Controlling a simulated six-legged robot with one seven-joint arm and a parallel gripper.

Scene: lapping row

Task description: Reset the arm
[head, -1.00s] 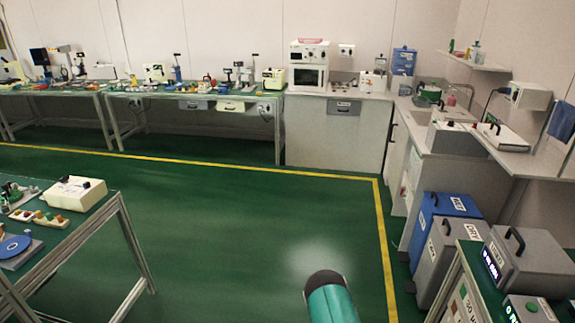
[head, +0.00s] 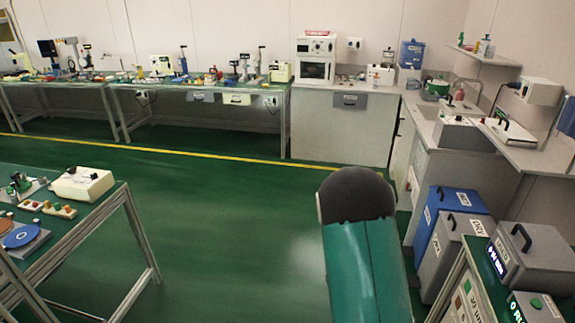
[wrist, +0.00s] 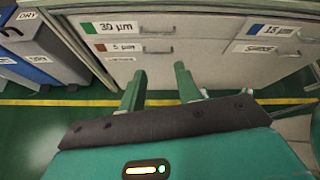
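My gripper (wrist: 160,92) shows in the wrist view with its two green fingers apart and nothing between them. It points toward a grey cabinet front with drawers (wrist: 200,40) labelled 30 µm, 5 µm and 15 µm. In the head view my green arm with its dark rounded end rises at the lower middle, over the floor. The gripper itself does not show in the head view.
A bench (head: 125,195) with instruments stands at the left. Blue and grey bins (head: 452,215) and a bench with grey boxes (head: 535,258) stand at the right. Long benches (head: 200,88) line the back wall. The green floor (head: 220,220) between is clear.

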